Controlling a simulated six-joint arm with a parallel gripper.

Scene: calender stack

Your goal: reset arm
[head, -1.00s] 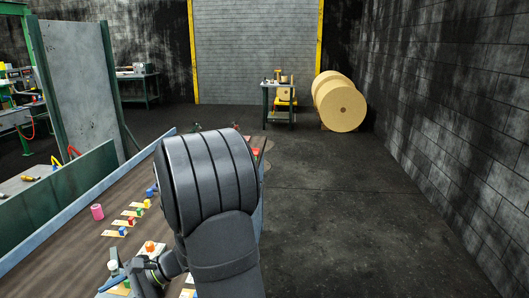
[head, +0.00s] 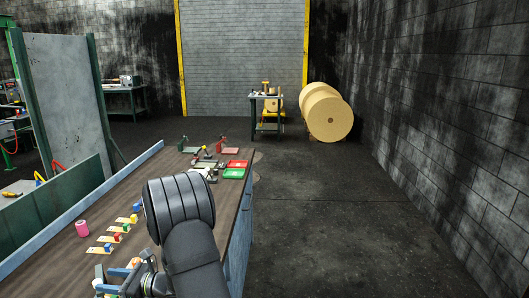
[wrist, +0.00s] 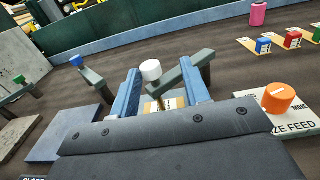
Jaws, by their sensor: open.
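My gripper (wrist: 160,70) is open and empty above the bench, its two blue fingers spread apart. In the wrist view a lever with a white knob (wrist: 150,70) shows between and just beyond the fingers; I cannot tell whether they touch it. An orange knob (wrist: 278,97) on a white plate lettered "FEED" sits to the right. A lever with a blue knob (wrist: 76,61) is to the left. In the head view my gripper (head: 118,278) is low at the left, partly hidden by my own dark arm.
A pink cylinder (head: 82,228) and several coloured blocks on tan plates stand on the bench. A green barrier (head: 45,208) runs along the left. Open floor lies right of the bench.

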